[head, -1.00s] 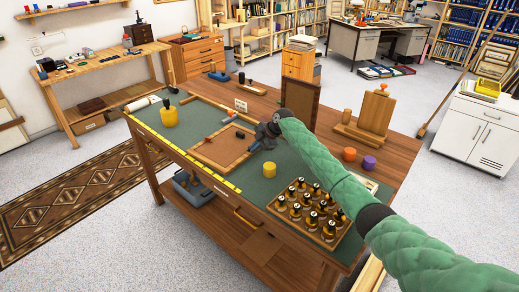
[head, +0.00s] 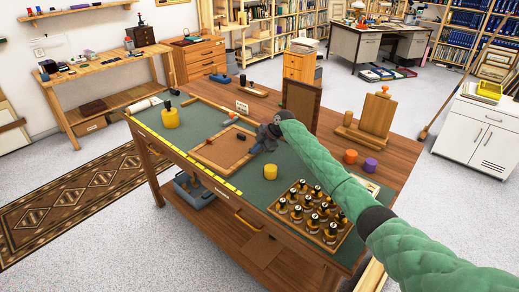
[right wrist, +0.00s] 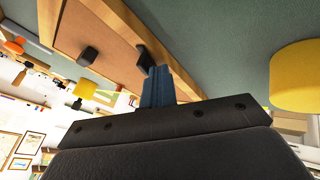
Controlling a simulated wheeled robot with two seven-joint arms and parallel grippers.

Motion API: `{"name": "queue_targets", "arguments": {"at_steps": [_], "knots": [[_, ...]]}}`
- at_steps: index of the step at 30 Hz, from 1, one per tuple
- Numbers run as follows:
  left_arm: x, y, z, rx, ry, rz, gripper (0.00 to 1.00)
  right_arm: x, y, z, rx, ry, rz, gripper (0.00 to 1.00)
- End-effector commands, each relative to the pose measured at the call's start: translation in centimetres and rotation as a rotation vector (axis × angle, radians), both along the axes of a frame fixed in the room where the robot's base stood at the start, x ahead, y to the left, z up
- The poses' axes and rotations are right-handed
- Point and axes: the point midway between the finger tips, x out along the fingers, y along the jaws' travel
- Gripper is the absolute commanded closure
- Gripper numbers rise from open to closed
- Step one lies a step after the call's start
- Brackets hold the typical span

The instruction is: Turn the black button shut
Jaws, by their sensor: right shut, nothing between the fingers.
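The framed print lies back up on the green mat, its brown backing board (head: 222,153) inside a wooden border (right wrist: 110,28). A small dark piece (head: 240,137) shows on the board in the head view, and a black block (right wrist: 88,55) stands on it in the right wrist view. Another black piece (right wrist: 145,58) sits at the board's edge by my fingertips; I cannot tell whether it is the black button or touches them. A small red piece (head: 208,142) is at the board's left. My right gripper (head: 254,150) is shut and empty at the frame's right edge. My left gripper is out of view.
A yellow jar (head: 270,172) stands close to the right gripper. A tray of several dark-topped bottles (head: 328,242) lies nearer. A larger yellow pot (head: 169,118) is at the left. An upright brown panel (head: 302,104) stands behind the gripper.

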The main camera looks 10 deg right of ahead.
Motion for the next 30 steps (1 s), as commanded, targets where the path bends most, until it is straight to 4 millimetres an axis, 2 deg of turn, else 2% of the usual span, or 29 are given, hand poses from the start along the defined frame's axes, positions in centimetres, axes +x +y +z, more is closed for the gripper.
{"name": "queue_targets", "arguments": {"at_steps": [17,30], "knots": [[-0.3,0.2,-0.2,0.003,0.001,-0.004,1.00,0.0,-0.1,0.0,0.000,0.000,0.000,1.00],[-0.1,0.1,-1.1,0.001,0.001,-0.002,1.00,0.6,-1.5,0.0,-0.001,0.000,0.000,1.00]]}}
